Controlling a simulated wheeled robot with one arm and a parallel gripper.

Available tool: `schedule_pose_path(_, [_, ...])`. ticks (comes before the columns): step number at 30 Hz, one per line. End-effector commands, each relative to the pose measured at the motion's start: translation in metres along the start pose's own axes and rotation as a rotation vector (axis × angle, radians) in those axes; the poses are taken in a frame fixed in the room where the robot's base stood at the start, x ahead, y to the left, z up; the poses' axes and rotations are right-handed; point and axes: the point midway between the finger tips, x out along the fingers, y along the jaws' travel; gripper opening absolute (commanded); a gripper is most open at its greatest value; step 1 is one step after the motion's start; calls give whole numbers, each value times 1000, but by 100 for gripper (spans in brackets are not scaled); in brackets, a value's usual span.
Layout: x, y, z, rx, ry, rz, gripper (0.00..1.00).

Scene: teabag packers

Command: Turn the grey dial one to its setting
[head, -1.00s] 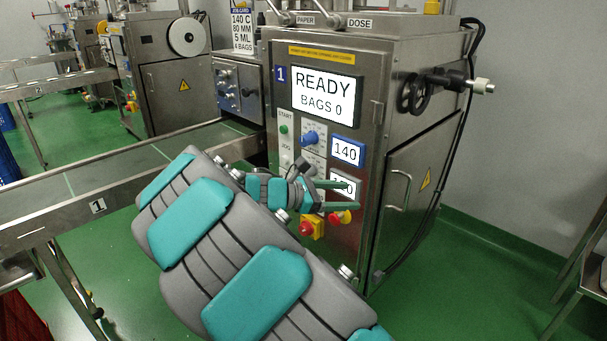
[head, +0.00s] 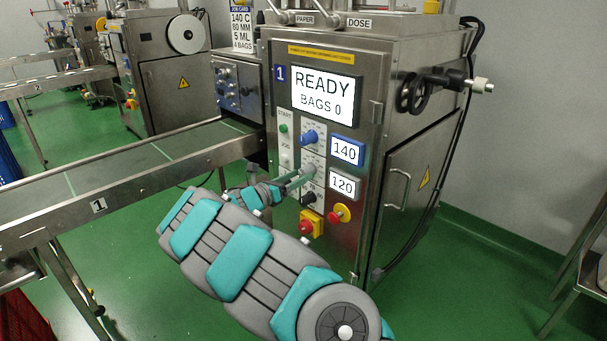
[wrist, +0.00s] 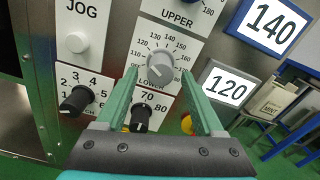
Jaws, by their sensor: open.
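The grey dial (wrist: 160,62), marked LOWER, sits on a white scale plate on machine 1's front panel. In the head view my gripper (head: 300,178) is at the panel and partly hides the dial.
The blue dial (head: 308,138) and blue-framed 140 display (head: 348,151) are above. Black knobs (wrist: 76,100) (wrist: 140,118) sit close below. The job card (head: 241,28) reads 140 C. A conveyor (head: 130,165) runs left.

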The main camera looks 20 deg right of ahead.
Motion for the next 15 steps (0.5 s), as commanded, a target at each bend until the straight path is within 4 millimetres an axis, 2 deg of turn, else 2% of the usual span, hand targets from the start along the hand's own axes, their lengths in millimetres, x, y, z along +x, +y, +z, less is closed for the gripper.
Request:
schedule_pose_path(3, [15,-1,0,0,1,-2,70])
schedule_pose_path(6, [21,0,0,0,0,-1,70])
schedule_pose_path(15, [24,0,0,1,-1,0,70])
